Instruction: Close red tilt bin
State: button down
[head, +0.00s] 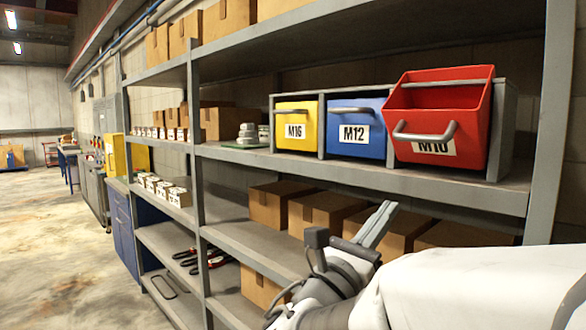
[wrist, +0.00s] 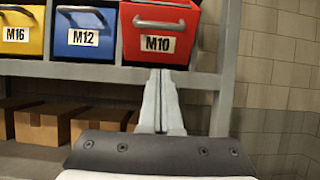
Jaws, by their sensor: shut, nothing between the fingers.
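The red tilt bin (head: 436,108), marked M10, is at the right end of a grey bin rack on the middle shelf. It is tipped forward and open at the top, with a grey handle (head: 425,133) on its front. The red bin also shows at the top of the wrist view (wrist: 160,28). My gripper (head: 388,209) is shut and empty, below and in front of the shelf edge, apart from the bin. In the wrist view its fingers (wrist: 162,75) point up toward the red bin's lower front.
The blue M12 bin (head: 357,128) and yellow M16 bin (head: 297,126) sit closed to the left of the red bin. Cardboard boxes (head: 280,203) stand on the shelf below. A grey shelf post (head: 546,130) rises right of the rack. Open floor (head: 60,230) lies at left.

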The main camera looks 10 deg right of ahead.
jog(key=a+r+p+x, duration=0.1)
jog(key=r+p+x, duration=0.1)
jog(key=x, duration=1)
jog(key=shift+s+d+r+p, duration=0.15)
jog(key=shift+d+r+p, duration=0.1)
jog(key=shift+r+p, duration=0.2)
